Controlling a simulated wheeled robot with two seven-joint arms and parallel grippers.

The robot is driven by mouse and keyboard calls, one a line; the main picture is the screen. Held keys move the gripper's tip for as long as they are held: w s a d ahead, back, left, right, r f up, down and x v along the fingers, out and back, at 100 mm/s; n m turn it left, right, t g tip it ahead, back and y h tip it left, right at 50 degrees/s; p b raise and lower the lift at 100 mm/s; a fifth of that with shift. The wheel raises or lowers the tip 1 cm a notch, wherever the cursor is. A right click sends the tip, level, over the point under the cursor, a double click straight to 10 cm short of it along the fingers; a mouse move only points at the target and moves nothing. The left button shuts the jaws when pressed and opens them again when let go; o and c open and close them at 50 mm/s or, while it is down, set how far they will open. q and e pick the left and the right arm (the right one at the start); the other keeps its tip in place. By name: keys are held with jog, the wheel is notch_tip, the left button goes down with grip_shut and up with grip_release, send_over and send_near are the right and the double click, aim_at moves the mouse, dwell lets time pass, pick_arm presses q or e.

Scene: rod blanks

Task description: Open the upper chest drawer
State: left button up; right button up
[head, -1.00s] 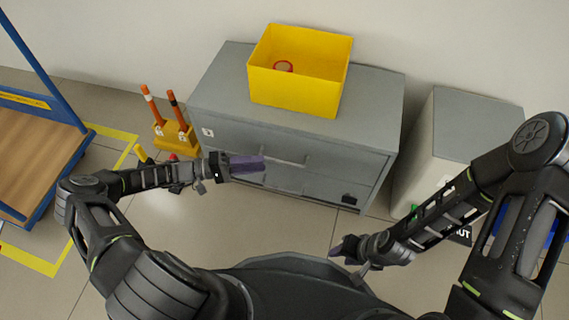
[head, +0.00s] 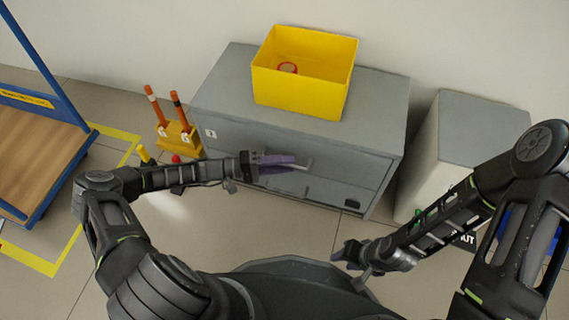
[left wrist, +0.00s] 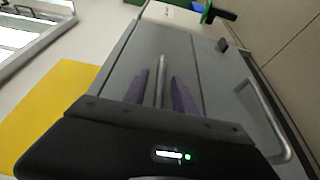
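The grey chest (head: 225,85) stands against the wall, with its drawers one above the other. The upper drawer front (head: 345,160) looks closed. Its bar handle (head: 308,164) is partly hidden by my left gripper (head: 295,163). In the left wrist view, the purple fingers of my left gripper (left wrist: 160,88) are apart, one on each side of a metal bar handle (left wrist: 161,70). I cannot see either finger touching it. The lower drawer's handle (left wrist: 268,125) is to the right there. My right gripper (head: 348,252) hangs away from the chest, its opening unclear.
An open yellow bin (head: 302,95) with a red round item (head: 288,68) stands on the chest. Orange-topped posts (head: 165,112) in a yellow base are left of it. A grey-white cabinet (head: 450,135) stands at right.

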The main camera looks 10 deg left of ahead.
pick_arm(q)
grip_shut()
dwell(1.4)
